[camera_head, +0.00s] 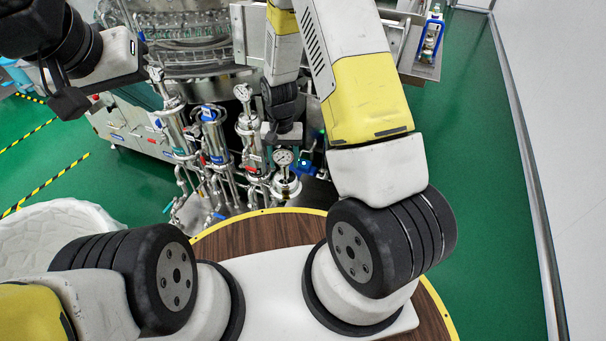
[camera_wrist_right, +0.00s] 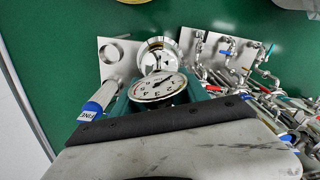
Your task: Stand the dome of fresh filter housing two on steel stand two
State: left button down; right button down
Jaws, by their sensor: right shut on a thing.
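In the head view, a round white gauge (camera_head: 284,157) sits above a shiny steel dome (camera_head: 286,188), just below my right gripper (camera_head: 284,138). In the right wrist view, the gauge (camera_wrist_right: 157,86) is close in front of the teal fingers of my right gripper (camera_wrist_right: 155,103), which is shut on the dome's top fitting. A shiny round steel part (camera_wrist_right: 158,54) shows just beyond the gauge. A flat steel plate with a ring (camera_wrist_right: 112,53) lies to its left. I cannot tell whether the dome touches a stand. My left gripper (camera_head: 70,103) is dark at the upper left; its jaw opening is unclear.
Several upright steel filter housings (camera_head: 214,135) with pipes stand left of the dome. A housing with a blue "FINE" label (camera_wrist_right: 92,108) is close at the left in the wrist view. Valves and pipes (camera_wrist_right: 240,65) crowd the right. Green floor is open at the head view's right.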

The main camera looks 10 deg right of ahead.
jog(key=s+a+f+m, duration=0.2)
jog(key=a+f, duration=0.1)
jog(key=f, duration=0.4)
jog(key=s+a+f+m, duration=0.2)
jog(key=a+f, duration=0.1)
jog(key=f, duration=0.4)
jog(key=w+d+f, duration=0.3)
jog(key=d, duration=0.3)
jog(key=w+d+f, duration=0.3)
jog(key=w+d, duration=0.1)
jog(key=d, duration=0.3)
jog(key=shift+w+d+f, duration=0.2)
jog(key=shift+w, duration=0.1)
jog(key=shift+f, duration=0.15)
jog(key=c, duration=0.6)
grip_release()
jog(key=shift+s, duration=0.1)
jog(key=shift+r, duration=6.15)
